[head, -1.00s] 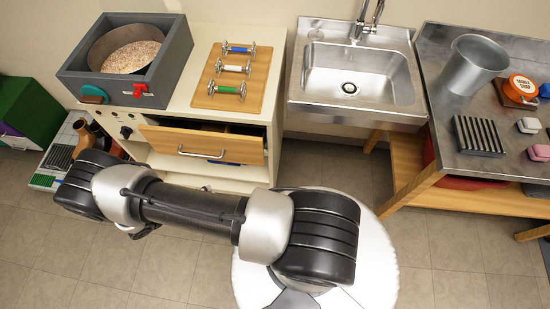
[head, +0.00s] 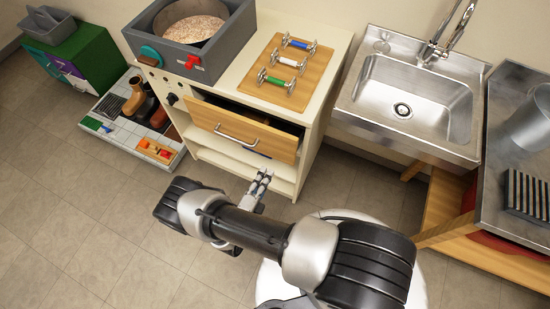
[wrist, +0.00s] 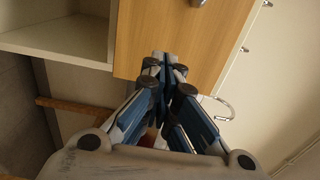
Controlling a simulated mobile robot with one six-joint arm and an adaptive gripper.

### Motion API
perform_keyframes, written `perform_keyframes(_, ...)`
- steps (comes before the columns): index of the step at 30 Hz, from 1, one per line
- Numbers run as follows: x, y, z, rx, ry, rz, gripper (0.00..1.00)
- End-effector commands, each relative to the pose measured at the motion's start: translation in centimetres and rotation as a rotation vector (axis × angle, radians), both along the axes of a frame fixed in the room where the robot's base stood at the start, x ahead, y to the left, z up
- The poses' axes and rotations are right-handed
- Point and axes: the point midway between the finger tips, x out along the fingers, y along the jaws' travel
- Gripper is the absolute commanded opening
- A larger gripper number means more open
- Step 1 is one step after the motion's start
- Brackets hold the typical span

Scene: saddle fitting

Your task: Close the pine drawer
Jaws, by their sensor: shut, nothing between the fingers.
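The pine drawer (head: 279,144) stands partly pulled out of the cream cabinet (head: 315,118), and its dark inside shows behind the top edge of the front. A metal bar handle (head: 236,136) is on its front. My gripper (head: 265,173) is shut and empty, just below and in front of the drawer front in the head view. In the wrist view, the closed fingertips (wrist: 164,58) overlap the edge of a pine panel (wrist: 185,35). I cannot tell whether they touch it.
An open cream shelf lies below the drawer. A grey box of grain (head: 240,37) and a wooden board with dumbbell-shaped pieces (head: 280,103) sit on the cabinet. A sink (head: 410,95) is at right, a tiled tray (head: 110,138) at left. Floor at left is bare.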

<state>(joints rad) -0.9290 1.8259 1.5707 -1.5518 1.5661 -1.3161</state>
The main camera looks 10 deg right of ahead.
Motion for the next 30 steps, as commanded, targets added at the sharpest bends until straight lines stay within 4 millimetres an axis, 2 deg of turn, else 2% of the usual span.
perform_keyframes(1,0.8,-0.9,-0.1,0.000,0.000,-0.008,0.00)
perform_keyframes(6,3.3,-2.8,-0.1,0.001,-0.001,-0.007,0.00)
perform_keyframes(12,5.2,-4.2,0.0,0.000,0.000,-0.003,0.00)
perform_keyframes(30,5.8,-4.5,-0.1,0.001,-0.001,-0.001,0.00)
